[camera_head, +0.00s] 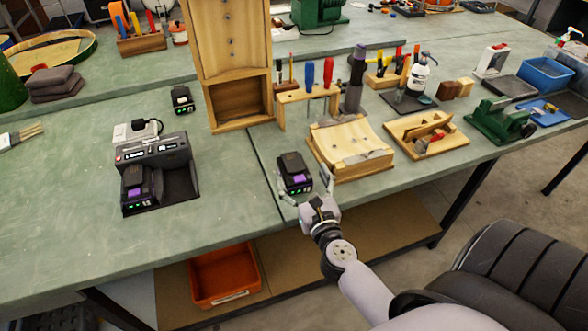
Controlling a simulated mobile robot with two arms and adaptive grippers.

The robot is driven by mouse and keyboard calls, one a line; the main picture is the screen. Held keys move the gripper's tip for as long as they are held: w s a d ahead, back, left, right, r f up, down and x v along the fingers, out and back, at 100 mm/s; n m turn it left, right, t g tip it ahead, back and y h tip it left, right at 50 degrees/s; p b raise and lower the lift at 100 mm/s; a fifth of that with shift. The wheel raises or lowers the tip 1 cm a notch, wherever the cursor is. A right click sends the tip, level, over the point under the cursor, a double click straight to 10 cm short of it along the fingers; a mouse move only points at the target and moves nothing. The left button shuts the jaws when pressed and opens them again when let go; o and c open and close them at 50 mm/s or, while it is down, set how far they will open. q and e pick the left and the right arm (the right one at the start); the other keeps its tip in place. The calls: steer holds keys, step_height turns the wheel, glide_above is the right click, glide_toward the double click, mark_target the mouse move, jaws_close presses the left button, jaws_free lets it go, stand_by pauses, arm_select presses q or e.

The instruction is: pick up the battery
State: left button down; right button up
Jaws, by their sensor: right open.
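A black battery (294,171) with a purple patch and green lights stands on the green bench near its front edge. My right gripper (308,190) is open just in front of it. Its fingers are spread, and I cannot tell whether either one touches the battery. A similar black battery with a purple patch (138,189) sits in the dark charger (166,150) on the left. A smaller black block with green lights (182,99) stands farther back; I cannot tell whether it is a battery too. My left gripper is not in view.
A wooden cradle (352,151) stands close to the right of the near battery. A tall wooden cabinet (232,90) and a screwdriver rack (306,94) stand behind. An orange bin (225,278) is under the bench. The bench between charger and battery is clear.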

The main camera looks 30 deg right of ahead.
mark_target(297, 172)
steer(key=x, duration=0.3)
steer(key=p+x, duration=0.1)
steer(key=shift+w+a, duration=0.35)
steer(key=shift+w+d+f, duration=0.1)
steer(key=shift+w+f, duration=0.05)
steer(key=shift+w, duration=0.2)
steer(key=shift+s, duration=0.1)
steer(key=c, duration=1.5)
